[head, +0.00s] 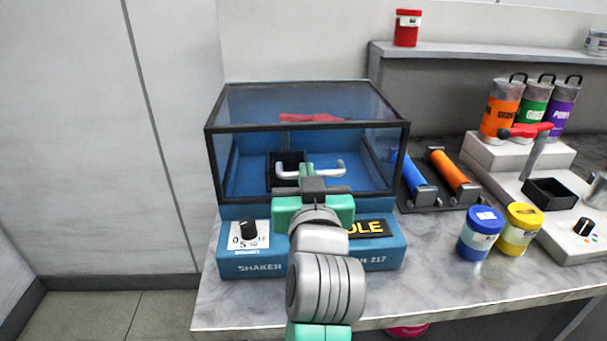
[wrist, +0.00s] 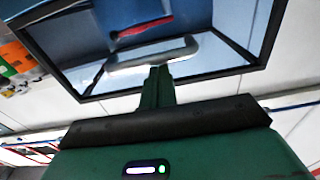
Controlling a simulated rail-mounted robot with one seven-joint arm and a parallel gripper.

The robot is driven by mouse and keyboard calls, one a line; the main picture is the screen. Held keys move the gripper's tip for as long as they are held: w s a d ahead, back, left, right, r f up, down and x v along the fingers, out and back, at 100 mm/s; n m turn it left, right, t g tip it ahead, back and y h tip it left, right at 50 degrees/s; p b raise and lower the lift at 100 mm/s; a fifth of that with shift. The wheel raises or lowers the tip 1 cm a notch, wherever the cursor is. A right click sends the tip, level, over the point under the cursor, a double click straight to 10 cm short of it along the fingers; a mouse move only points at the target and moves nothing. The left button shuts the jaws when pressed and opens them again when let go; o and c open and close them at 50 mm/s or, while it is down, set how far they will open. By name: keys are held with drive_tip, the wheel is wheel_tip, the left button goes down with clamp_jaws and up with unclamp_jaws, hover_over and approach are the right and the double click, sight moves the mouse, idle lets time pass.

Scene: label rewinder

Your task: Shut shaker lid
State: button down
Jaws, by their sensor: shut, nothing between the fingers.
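The shaker (head: 270,262) is a blue machine with a dial and lettering on its front. Its lid (head: 208,160) is a clear cover with a black frame and stands over the blue body; I cannot tell whether its lower edge is fully seated. A pale bar handle (head: 335,174) is on the lid's front panel, and it also shows in the wrist view (wrist: 128,64). My gripper (head: 306,170) is shut with nothing between its fingers. In the wrist view its fingertips (wrist: 160,70) are at the middle of the handle, close to or touching it.
A black box (head: 273,178) and a red part (head: 310,117) show through the lid. To the right are rollers (head: 455,175), a blue jar (head: 480,235), a yellow jar (head: 519,232) and labelled cans (head: 502,108). The counter's front left (head: 215,310) is clear.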

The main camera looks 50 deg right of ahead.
drive_tip(key=shift+w+d+f, duration=0.1)
drive_tip(key=shift+d+f, duration=0.05)
drive_tip(key=shift+f, duration=0.5)
drive_tip(key=shift+d+f, duration=0.15)
drive_tip(key=shift+f, duration=0.45)
wheel_tip(320, 180, up, 7)
drive_tip(key=p, duration=0.6)
drive_tip(key=s+a+f, duration=0.5)
drive_tip(key=s+a, duration=0.2)
drive_tip(key=shift+s+f, duration=0.15)
drive_tip(key=shift+f, duration=0.15)
drive_tip(key=s+a+r+n+t+y+p, duration=0.1)
drive_tip(key=a+r+n+t+y+p, duration=0.4)
drive_tip(key=a+r, duration=1)
drive_tip(key=s+a+r+n+t+y+p, duration=0.25)
drive_tip(key=a+r+t+y, duration=0.4)
drive_tip(key=a+r, duration=0.8)
wheel_tip(320, 180, up, 37)
drive_tip(key=n+y+p, duration=0.1)
drive_tip(key=p, duration=3.6)
drive_tip(key=shift+w+a, duration=0.3)
drive_tip(key=shift+w, duration=0.15)
